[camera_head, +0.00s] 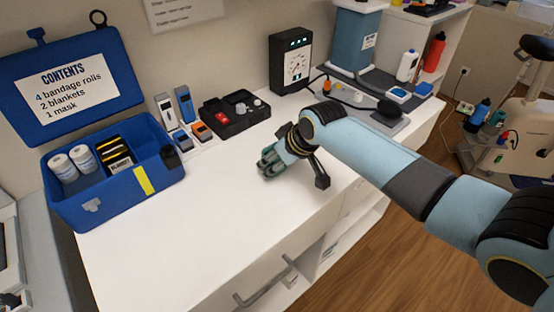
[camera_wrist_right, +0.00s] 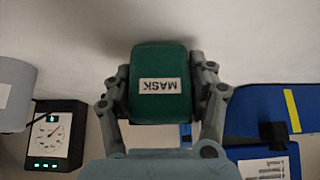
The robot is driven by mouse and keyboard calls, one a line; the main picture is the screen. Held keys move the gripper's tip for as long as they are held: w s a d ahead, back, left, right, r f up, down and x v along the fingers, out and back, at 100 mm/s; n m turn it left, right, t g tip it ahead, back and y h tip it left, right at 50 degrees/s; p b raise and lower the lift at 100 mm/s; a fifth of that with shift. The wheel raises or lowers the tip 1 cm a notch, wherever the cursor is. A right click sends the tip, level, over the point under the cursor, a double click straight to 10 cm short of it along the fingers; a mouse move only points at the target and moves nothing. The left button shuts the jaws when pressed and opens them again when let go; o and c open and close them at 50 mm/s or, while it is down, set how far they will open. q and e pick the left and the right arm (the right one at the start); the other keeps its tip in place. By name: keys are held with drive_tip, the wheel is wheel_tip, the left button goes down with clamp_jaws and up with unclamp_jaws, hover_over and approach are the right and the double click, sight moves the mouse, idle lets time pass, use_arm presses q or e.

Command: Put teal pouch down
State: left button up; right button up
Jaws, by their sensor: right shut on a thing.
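The teal pouch (camera_wrist_right: 158,108) is dark green with a white MASK label, upside down in the right wrist view. My right gripper (camera_wrist_right: 162,78) is shut on it, with a finger on each side. In the head view my right gripper (camera_head: 268,163) is low over the middle of the white counter (camera_head: 200,225). The pouch is mostly hidden by the fingers there, and I cannot tell whether it touches the counter. My left gripper is not in view.
An open blue box (camera_head: 115,195) with white rolls and a striped blanket pack stands at left, its contents label (camera_head: 66,85) on the lid. A black tray (camera_head: 234,114) and gauge box (camera_head: 291,62) stand behind. The counter's front left is clear.

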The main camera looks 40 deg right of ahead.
drive_tip(key=o, duration=1.2)
drive_tip(key=shift+f, duration=0.15)
drive_tip(key=shift+s+r, duration=0.15)
drive_tip(key=shift+r, duration=0.3)
drive_tip(key=v, duration=1.1)
drive_tip(key=shift+r+p, duration=0.15)
drive_tip(key=shift+p, duration=0.2)
drive_tip(key=shift+s, duration=0.1)
